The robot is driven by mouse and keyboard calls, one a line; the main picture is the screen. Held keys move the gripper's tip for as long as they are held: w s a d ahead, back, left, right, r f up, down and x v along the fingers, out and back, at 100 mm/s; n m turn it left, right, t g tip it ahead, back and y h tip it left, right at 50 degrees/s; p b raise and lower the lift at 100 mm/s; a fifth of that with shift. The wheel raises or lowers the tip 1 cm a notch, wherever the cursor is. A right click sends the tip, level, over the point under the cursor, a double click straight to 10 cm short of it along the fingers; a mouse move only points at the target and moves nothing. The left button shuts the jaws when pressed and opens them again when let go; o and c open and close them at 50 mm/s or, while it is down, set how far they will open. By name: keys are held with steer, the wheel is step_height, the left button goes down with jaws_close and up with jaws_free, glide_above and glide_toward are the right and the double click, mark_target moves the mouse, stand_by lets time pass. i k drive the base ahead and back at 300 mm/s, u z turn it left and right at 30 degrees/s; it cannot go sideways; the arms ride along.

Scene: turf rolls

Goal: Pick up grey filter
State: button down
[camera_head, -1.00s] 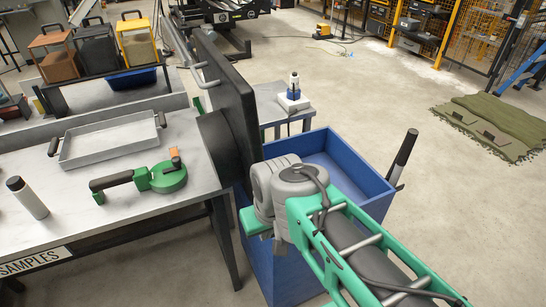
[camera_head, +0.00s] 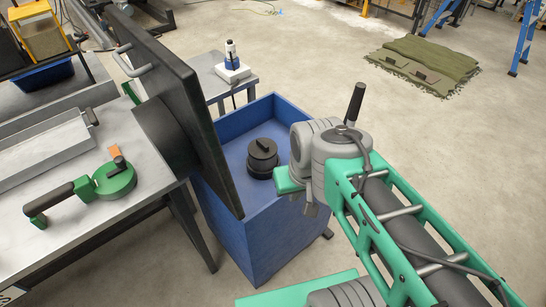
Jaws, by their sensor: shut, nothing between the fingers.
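A dark, near-black stepped cylinder (camera_head: 262,158) stands upright inside the blue bin (camera_head: 250,232), on the bin's floor. It is the only filter-like thing I see; I cannot tell for sure that it is the grey filter. My green and grey arm reaches in from the lower right, and its grey joint is just right of the cylinder in the picture, over the bin's right side. My gripper cannot be made out; the end of the arm is hidden behind or below that joint. Nothing of mine visibly touches the cylinder.
A large black panel (camera_head: 180,105) stands close along the bin's left side. The bench (camera_head: 70,265) at left bears a grey tray (camera_head: 45,152) and a green tool (camera_head: 113,181). A small table (camera_head: 212,82) stands behind the bin. Open floor lies right.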

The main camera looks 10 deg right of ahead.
mark_target(262, 152)
steer(key=u, duration=3.1)
steer(key=k, duration=0.75)
steer(key=z, duration=0.75)
